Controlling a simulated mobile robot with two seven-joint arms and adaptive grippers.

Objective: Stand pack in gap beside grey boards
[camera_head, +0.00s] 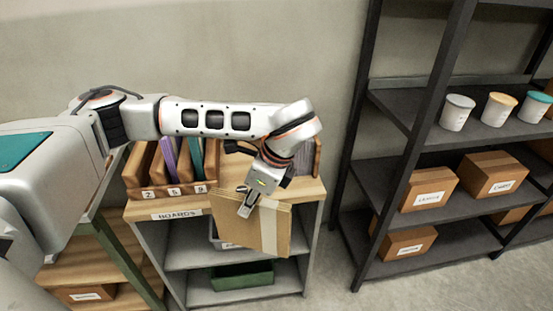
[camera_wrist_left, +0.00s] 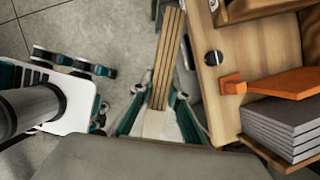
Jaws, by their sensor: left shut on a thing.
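My left gripper (camera_head: 247,207) is shut on a flat tan pack (camera_head: 268,228) with a paler band. It holds the pack in front of the wooden shelf top, over the front edge. In the left wrist view the pack (camera_wrist_left: 168,60) shows edge-on as several thin tan layers between the fingers (camera_wrist_left: 160,118). Grey boards (camera_wrist_left: 285,128) are stacked in the wooden rack at the right of that view, apart from the pack. An orange piece (camera_wrist_left: 285,83) is beside them. In the head view my arm hides most of the rack's right part, and the gap cannot be made out.
The wooden rack (camera_head: 165,193) has numbered slots with brown, purple (camera_head: 169,158) and teal (camera_head: 196,155) boards. Below are shelves with a green bin (camera_head: 242,277). A dark shelving unit (camera_head: 400,165) with cups and boxes stands at the right. Floor is clear between them.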

